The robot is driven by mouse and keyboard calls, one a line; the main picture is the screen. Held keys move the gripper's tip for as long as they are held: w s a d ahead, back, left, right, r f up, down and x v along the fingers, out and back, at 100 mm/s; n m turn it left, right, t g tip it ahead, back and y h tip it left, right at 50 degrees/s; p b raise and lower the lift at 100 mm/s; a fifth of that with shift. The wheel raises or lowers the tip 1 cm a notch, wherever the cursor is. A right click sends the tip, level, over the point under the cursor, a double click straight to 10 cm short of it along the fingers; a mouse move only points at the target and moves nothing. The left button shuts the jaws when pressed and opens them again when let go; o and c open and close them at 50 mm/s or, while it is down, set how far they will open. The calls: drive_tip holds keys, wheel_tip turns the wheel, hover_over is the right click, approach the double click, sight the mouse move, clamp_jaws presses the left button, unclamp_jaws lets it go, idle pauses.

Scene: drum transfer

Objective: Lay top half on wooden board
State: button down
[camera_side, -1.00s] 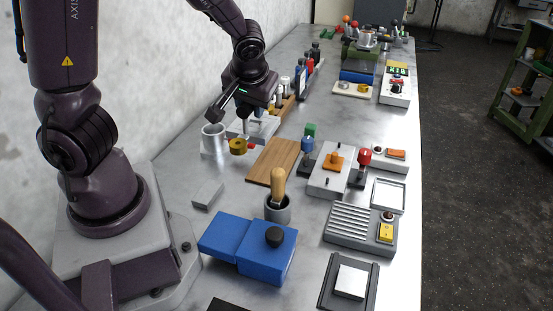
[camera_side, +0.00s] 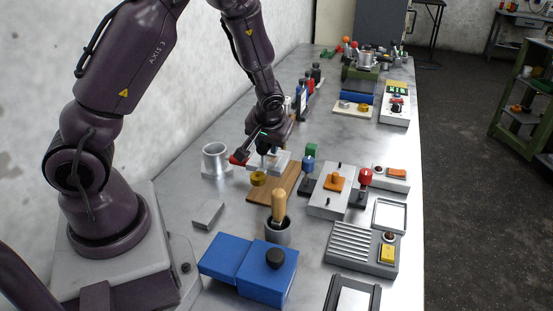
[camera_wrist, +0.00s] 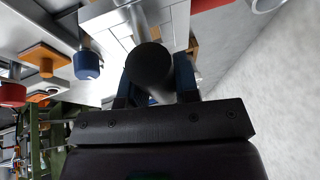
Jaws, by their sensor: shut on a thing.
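The top half (camera_side: 281,163), a pale grey block, hangs under my gripper (camera_side: 268,148) in the side view. My gripper is shut on its dark round grip (camera_wrist: 150,68), which stands between the fingers in the wrist view. The block's pale, ribbed body (camera_wrist: 112,22) shows past the grip. The wooden board (camera_side: 268,193) lies on the bench below, partly covered by the block. I cannot tell whether the block touches the board. A brass round piece (camera_side: 258,178) shows at the block's near left corner; whether it is attached is unclear.
A metal cup (camera_side: 215,160) stands left of the board. A pot with a wooden handle (camera_side: 279,210) stands close in front. A blue knob (camera_side: 308,164) and a grey block with an orange knob (camera_side: 333,183) stand to the right.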

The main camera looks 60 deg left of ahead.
sight(277, 155)
drive_tip(key=w+f, duration=0.1)
drive_tip(key=w+a+f, duration=0.1)
drive_tip(key=f, duration=0.1)
drive_tip(key=shift+w+a+f, duration=0.15)
drive_tip(key=shift+w, duration=0.15)
drive_tip(key=shift+w+f, duration=0.15)
drive_tip(key=shift+f, duration=1.5)
drive_tip(key=shift+f, duration=0.2)
drive_tip(key=c, duration=0.8)
unclamp_jaws()
drive_tip(key=shift+c, duration=0.2)
